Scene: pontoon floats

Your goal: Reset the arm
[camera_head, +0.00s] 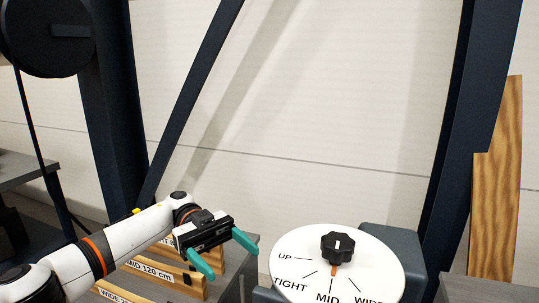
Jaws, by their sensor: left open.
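My left arm comes in from the lower left, white with orange rings. My left gripper (224,254) has teal fingertips that stand apart, with nothing between them. It hangs in front of a grey cabinet or bench, left of a round white dial plate (378,262). The dial plate carries a black knob (338,248) and the marks UP, TIGHT, MID and WIDE. An orange pointer below the knob is near the MID mark. The gripper and the dial are apart. My right gripper is not in view.
Wooden boards (150,272) labelled "MID 120 cm" and "WIDE" lie behind and below my left arm. Dark posts rise at left and right (465,130). A wooden board (497,190) stands at the far right. A pale wall fills the back.

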